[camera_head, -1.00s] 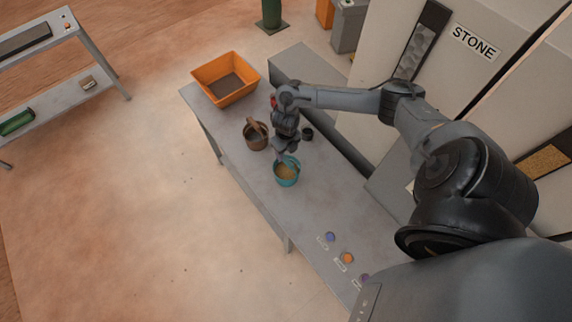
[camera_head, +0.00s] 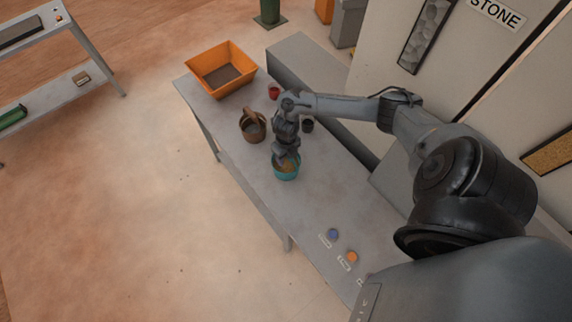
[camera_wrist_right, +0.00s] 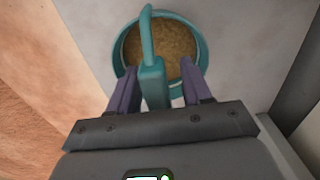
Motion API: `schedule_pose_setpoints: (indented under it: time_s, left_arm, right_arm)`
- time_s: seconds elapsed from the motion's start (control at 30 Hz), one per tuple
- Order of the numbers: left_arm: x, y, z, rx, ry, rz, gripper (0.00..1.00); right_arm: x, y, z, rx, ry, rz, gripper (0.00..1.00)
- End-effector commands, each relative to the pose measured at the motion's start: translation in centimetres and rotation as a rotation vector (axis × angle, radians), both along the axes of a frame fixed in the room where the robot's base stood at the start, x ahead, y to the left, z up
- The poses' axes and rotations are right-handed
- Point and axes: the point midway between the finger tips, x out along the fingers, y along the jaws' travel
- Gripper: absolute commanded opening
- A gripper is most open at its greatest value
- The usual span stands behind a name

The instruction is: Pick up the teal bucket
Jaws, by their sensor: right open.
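The teal bucket (camera_head: 286,174) stands upright on the grey table and holds a brownish-yellow material. In the right wrist view the bucket (camera_wrist_right: 118,62) shows from above, with its teal handle (camera_wrist_right: 150,65) running between my gripper's fingers. My right gripper (camera_head: 287,159) is directly over the bucket. In the right wrist view its two purple-grey fingers (camera_wrist_right: 157,85) are open, one on each side of the handle, with gaps visible beside it. My left gripper is not in view.
A brown bucket (camera_head: 252,131) stands close by on the table (camera_head: 300,210). An orange bin (camera_head: 203,69), a red cup (camera_head: 273,92) and a dark cup (camera_head: 307,126) are further back. Blue (camera_head: 333,233) and orange (camera_head: 351,257) buttons lie at the near end.

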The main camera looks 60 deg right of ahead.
Motion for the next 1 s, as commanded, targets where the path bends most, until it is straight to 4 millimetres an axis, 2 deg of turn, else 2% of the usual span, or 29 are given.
schedule_pose_setpoints:
  time_s: [0.17, 0.2, 0.5, 1.0]
  left_arm:
    - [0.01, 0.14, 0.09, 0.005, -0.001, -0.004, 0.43]
    - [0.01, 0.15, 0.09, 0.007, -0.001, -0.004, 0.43]
    - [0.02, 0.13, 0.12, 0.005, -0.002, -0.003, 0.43]
    - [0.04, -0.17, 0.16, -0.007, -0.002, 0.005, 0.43]
  right_arm:
    - [0.01, -0.01, 0.08, 0.0, 0.0, 0.0, 0.49]
    - [0.01, -0.01, 0.08, 0.0, 0.0, 0.0, 0.46]
    - [0.0, -0.02, 0.08, 0.0, 0.0, 0.0, 0.0]
    - [0.0, -0.03, 0.08, 0.0, 0.0, 0.0, 0.0]
